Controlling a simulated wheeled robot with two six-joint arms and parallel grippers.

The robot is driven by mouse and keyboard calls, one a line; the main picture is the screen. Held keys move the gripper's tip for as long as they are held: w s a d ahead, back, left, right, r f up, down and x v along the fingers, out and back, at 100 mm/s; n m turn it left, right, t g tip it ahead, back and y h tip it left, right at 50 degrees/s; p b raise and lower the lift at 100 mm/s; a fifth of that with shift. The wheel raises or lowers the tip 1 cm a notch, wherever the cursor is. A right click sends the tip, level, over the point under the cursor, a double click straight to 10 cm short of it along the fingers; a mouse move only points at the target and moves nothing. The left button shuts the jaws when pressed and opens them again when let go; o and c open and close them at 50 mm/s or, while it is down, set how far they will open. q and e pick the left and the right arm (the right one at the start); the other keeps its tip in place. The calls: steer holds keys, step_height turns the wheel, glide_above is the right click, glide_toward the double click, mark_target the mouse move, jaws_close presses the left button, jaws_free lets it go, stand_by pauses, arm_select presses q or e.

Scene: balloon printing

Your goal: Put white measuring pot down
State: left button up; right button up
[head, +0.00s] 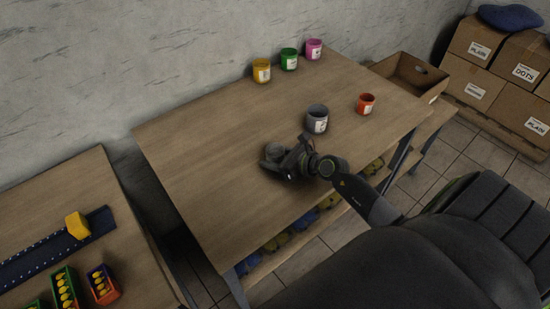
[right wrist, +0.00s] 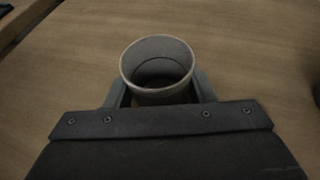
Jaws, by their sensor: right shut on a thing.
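The white measuring pot (right wrist: 157,62) shows as a round, open, greyish-white cup between the fingers of my right gripper (right wrist: 160,90) in the right wrist view. The gripper is shut on it. In the head view my right gripper (head: 280,160) is low over the middle front of the wooden table (head: 200,165), and the pot (head: 273,152) shows as a dim grey shape at its tip. I cannot tell whether the pot's base touches the table. My left gripper is not in view.
A grey pot (head: 317,120) and a red pot (head: 366,104) stand behind and right of the gripper. Yellow (head: 261,71), green (head: 289,60) and pink (head: 314,49) pots line the back edge. An open cardboard box (head: 408,77) stands at right. The table's left part is clear.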

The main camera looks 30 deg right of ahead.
steer(key=shift+f, duration=0.2)
steer(key=o, duration=1)
steer(key=shift+r, duration=0.15)
steer(key=shift+r, duration=0.25)
steer(key=b+v, duration=0.1)
steer(key=v, duration=1)
steer(key=shift+s+f, duration=0.15)
steer(key=shift+s+d, duration=0.15)
steer(key=shift+s, duration=0.2)
